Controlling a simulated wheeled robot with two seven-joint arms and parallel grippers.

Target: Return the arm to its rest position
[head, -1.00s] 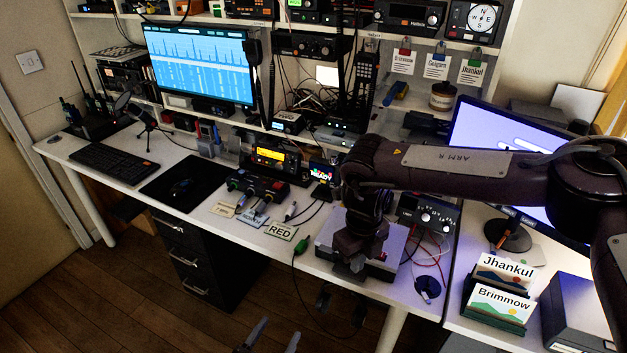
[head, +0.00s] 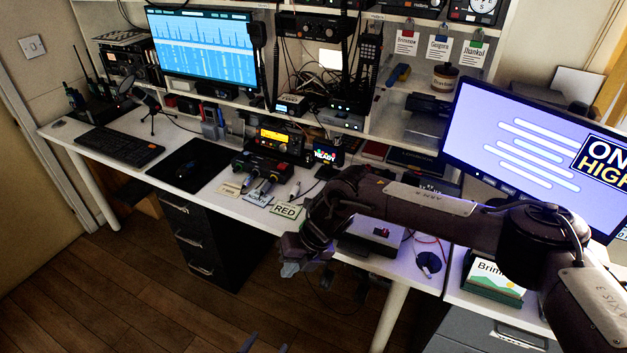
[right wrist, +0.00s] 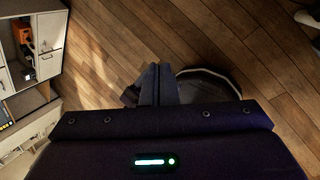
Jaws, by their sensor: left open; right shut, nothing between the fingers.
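My right arm (head: 430,204) reaches in from the right across the desk front. Its gripper (head: 290,269) points down over the floor, just off the desk's front edge. In the right wrist view the two dark fingers (right wrist: 159,84) are together with nothing between them, above the wooden floor. Only the fingertips of my left gripper (head: 263,347) show at the bottom edge of the head view, apart and empty. My right arm hides part of the desk and the items behind it.
The white desk (head: 130,165) carries a keyboard (head: 120,146), a RED card (head: 287,210) and a grey box (head: 372,236). A black drawer unit (head: 205,235) stands below. The Brimmow card (head: 492,275) stands at the right. The wooden floor (head: 110,290) in front is clear.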

